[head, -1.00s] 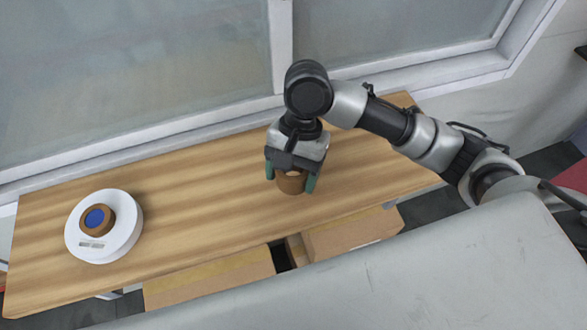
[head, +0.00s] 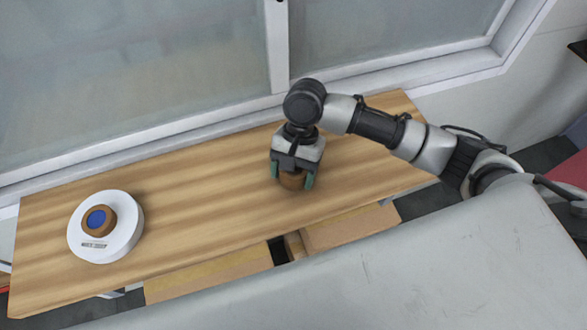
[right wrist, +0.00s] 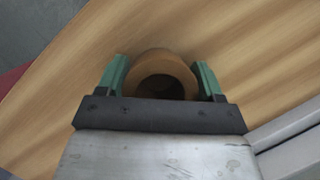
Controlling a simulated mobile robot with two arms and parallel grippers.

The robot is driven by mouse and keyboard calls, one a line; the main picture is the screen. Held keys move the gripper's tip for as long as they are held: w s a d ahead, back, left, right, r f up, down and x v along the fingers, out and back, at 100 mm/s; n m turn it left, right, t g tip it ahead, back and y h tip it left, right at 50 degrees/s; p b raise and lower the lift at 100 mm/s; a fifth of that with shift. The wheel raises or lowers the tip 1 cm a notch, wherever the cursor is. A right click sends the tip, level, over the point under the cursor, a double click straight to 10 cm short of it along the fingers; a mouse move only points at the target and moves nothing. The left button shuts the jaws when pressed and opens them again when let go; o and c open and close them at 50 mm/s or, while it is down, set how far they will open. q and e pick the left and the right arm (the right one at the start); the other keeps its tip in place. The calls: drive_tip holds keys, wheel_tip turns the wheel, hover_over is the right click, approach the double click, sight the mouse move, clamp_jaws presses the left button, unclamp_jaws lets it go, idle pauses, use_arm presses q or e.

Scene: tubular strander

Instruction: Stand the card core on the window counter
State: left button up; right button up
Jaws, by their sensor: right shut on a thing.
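The card core (head: 292,181) is a short brown tube with an open top. My right gripper (head: 293,182) is shut on it, with one green finger on each side, over the wooden window counter (head: 200,215). In the right wrist view the core (right wrist: 161,66) stands upright between the green fingertips (right wrist: 160,78), its dark bore facing the camera. The core is at or very near the counter top; I cannot tell whether its base touches. My left gripper is not in view.
The window frame (head: 150,147) runs along the back. Cardboard boxes (head: 210,275) lie below the front edge. The counter is clear between the device and my gripper.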

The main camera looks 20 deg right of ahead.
drive_tip(key=o, duration=0.9)
drive_tip(key=b+v, duration=0.2)
drive_tip(key=v, duration=1)
drive_tip(key=shift+r, duration=0.15)
